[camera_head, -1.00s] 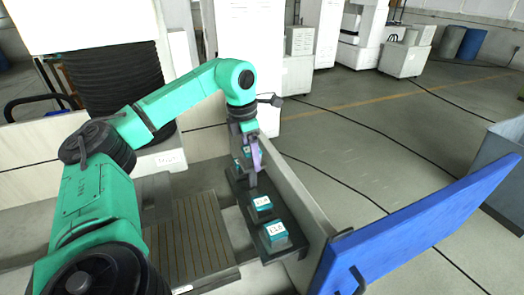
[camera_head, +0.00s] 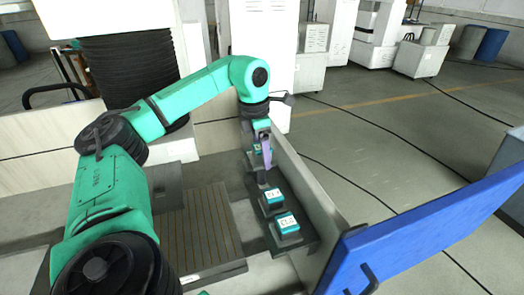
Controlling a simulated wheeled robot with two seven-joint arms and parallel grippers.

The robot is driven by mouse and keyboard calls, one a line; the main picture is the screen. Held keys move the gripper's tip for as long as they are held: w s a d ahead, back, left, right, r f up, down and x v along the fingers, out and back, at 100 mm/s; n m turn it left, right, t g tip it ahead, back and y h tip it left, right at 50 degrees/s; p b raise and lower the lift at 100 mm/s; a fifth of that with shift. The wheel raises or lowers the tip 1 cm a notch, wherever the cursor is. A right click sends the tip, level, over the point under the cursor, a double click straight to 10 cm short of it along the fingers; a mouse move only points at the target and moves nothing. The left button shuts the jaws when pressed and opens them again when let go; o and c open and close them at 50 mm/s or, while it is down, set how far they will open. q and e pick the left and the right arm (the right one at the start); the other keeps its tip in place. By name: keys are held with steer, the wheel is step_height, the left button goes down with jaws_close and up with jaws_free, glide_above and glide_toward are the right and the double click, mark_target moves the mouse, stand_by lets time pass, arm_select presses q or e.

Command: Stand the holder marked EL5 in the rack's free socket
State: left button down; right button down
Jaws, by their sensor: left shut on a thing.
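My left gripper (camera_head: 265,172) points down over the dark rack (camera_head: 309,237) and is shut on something. A purple strip shows at its fingers; I cannot tell whether it is part of the fingers or of the held thing. Two teal holders with white labels stand in the near part of the rack: one holder (camera_head: 272,201) just in front of the gripper, another holder (camera_head: 287,228) nearest the front end. Another bit of teal (camera_head: 257,149) shows beside the gripper, partly hidden by it. The labels are too small to read surely. The free socket cannot be made out. My right gripper is not in view.
A pale low wall (camera_head: 310,195) runs close along the rack's right side. A blue panel (camera_head: 425,238) stands at the lower right. A slatted plate (camera_head: 200,232) lies left of the rack. Cables cross the open floor beyond the wall.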

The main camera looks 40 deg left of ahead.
arm_select(q)
steer(key=shift+w+d+f, duration=0.1)
steer(key=shift+w, duration=0.05)
stand_by(0.3)
steer(key=shift+f+b, duration=0.7)
steer(key=shift+f, duration=0.25)
steer(key=shift+f, duration=0.15)
steer(key=shift+f+b, duration=1)
steer(key=shift+f, duration=0.2)
